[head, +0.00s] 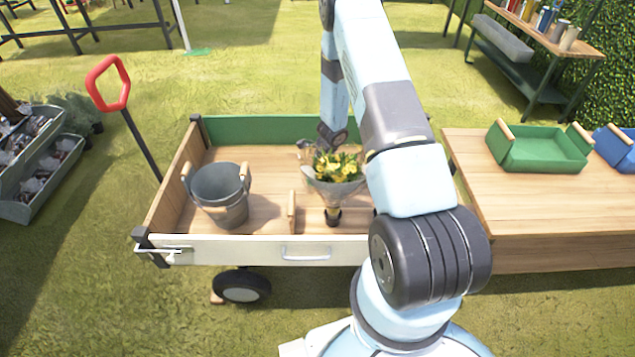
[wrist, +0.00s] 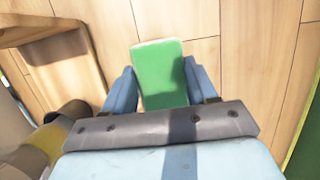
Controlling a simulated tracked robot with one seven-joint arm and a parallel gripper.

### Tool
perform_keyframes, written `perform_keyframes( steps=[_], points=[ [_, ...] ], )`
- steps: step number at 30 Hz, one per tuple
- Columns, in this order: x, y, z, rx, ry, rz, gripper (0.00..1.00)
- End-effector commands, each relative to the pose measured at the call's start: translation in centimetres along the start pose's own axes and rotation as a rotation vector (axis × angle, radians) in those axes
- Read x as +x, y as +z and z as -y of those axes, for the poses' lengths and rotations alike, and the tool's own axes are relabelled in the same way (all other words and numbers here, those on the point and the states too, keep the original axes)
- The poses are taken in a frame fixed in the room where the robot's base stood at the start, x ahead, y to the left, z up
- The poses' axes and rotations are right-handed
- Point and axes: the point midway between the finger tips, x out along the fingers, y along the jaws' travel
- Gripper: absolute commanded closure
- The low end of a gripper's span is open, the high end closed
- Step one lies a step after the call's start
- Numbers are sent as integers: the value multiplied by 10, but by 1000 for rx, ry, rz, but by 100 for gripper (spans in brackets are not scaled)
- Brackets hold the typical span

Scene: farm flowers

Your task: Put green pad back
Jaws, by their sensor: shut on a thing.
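The green pad (wrist: 160,58) is a flat, rounded rectangle in the wrist view, with a pale far edge. My gripper (wrist: 161,82) has its two blue fingers on either side of the pad and is shut on it. Wooden boards show below the pad; I cannot tell whether it touches them. In the head view my arm reaches down into the wooden cart (head: 264,213) behind a bouquet of yellow flowers (head: 336,166). The gripper and the pad are hidden there.
A grey bucket (head: 221,196) stands in the cart's left part, with clear boards beside it. A wooden upright piece (wrist: 55,35) is left of the pad. The wooden table (head: 490,193) at right holds a green crate (head: 540,150) and a blue crate (head: 615,149).

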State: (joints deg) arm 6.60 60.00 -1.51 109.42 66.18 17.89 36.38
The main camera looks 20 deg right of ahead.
Motion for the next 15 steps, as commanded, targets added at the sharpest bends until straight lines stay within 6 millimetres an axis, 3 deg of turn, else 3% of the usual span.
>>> perform_keyframes(
  steps=[10,15],
  points=[
    [35,-10,-1,0,2,0,71],
    [40,-10,0,-2,0,0,71]
  ],
)
